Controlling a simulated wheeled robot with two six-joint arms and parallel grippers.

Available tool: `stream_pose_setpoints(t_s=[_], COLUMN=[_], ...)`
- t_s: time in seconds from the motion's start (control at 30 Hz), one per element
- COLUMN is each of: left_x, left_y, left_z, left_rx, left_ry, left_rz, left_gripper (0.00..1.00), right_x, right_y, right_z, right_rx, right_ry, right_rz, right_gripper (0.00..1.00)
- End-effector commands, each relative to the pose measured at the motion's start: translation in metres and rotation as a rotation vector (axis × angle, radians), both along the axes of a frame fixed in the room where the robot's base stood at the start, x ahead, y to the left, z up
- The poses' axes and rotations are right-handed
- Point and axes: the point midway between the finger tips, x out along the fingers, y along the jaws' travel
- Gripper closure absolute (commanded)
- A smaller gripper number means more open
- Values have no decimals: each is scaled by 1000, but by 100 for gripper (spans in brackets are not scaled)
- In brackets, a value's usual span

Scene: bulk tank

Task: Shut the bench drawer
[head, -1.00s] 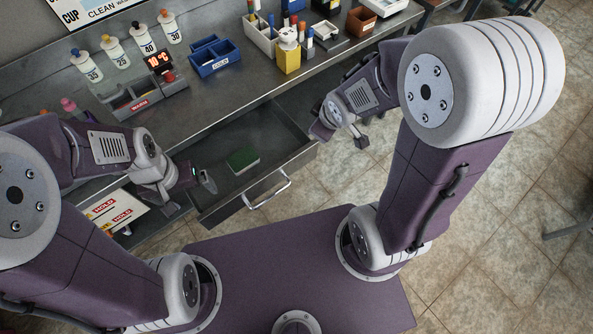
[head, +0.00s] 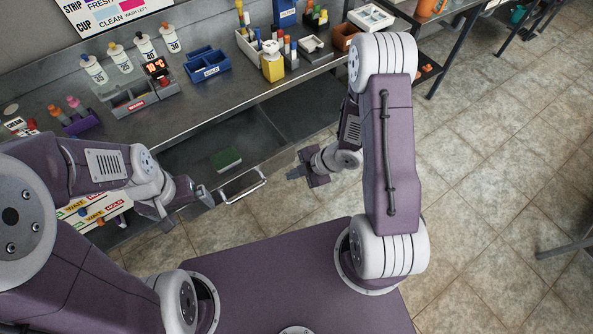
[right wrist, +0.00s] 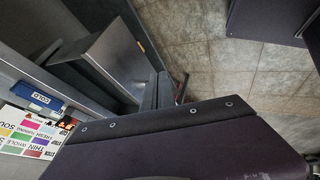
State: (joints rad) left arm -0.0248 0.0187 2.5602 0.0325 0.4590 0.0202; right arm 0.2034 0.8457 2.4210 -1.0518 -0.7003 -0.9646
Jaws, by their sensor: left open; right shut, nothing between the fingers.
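In the right wrist view, a large dark part covers the lower half, and a grey box-like surface shows at left.
The bench top (head: 185,108) holds a blue tray (head: 207,64), a display rack (head: 138,96), bottles, and a yellow container (head: 272,66). Signs (head: 85,210) show below my left forearm. Tiled floor (head: 480,190) is open to the right.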

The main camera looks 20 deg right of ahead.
Motion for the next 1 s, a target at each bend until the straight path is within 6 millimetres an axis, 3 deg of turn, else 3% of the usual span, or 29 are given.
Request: stream_pose_setpoints(t_s=[0.2,0.3,0.5,1.0], left_x=[0,0,0,0], left_y=[0,0,0,0], left_z=[-7,3,7,8], left_rx=[0,0,0,0], left_ry=[0,0,0,0], left_rz=[0,0,0,0], left_gripper=[0,0,0,0], right_x=[15,33,51,57], right_y=[25,29,35,37], right_z=[-39,-33,-35,-35], right_rx=[0,-1,0,-1], right_ry=[1,-4,-1,-1], right_rz=[5,2,0,0], right_gripper=[100,100,100,100])
